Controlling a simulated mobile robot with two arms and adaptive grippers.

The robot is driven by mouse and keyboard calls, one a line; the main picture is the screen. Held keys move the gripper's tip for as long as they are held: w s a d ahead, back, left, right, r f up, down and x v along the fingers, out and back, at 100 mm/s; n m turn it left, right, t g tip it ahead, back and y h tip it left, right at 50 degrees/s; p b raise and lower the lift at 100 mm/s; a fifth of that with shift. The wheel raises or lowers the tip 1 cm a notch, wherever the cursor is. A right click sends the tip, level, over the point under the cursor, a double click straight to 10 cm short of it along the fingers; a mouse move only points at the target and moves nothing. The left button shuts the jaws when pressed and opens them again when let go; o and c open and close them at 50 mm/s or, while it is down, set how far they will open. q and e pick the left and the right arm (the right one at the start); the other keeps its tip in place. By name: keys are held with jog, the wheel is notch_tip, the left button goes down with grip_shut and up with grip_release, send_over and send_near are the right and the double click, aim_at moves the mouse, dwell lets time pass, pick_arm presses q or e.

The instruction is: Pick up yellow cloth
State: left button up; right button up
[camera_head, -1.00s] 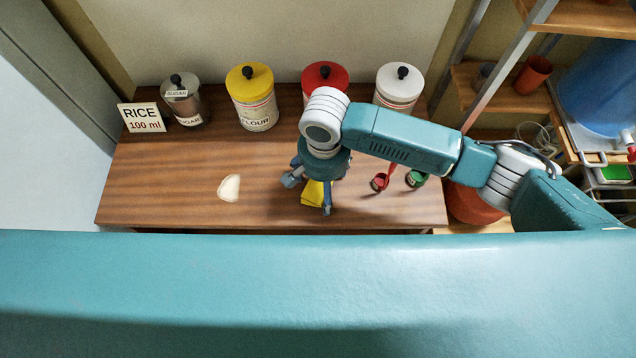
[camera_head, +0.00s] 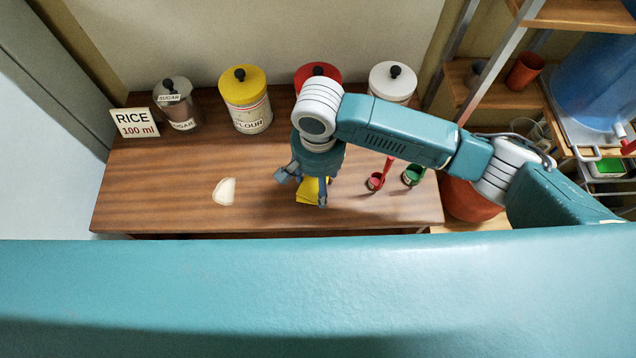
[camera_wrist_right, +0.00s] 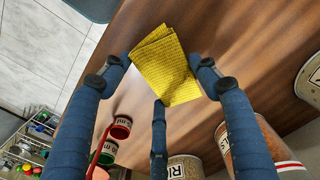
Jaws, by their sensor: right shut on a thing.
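The yellow cloth (camera_head: 309,193) is folded and lies at the front middle of the wooden table, partly hidden by my right gripper (camera_head: 304,183). In the right wrist view the cloth (camera_wrist_right: 168,62) shows its waffle texture between the fingers of my right gripper (camera_wrist_right: 162,72), which is shut on it. The cloth looks at or close to the table top; any gap under it cannot be told. My left gripper is not in view.
A white spill patch (camera_head: 224,191) lies left on the table (camera_head: 160,205). Red (camera_head: 375,181) and green (camera_head: 413,175) measuring cups sit to the right. Sugar (camera_head: 178,110), yellow-lidded flour (camera_head: 246,105), red-lidded (camera_head: 318,73) and white-lidded (camera_head: 392,82) canisters line the back.

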notch_tip(320, 180, up, 18)
jog(key=shift+f, duration=0.15)
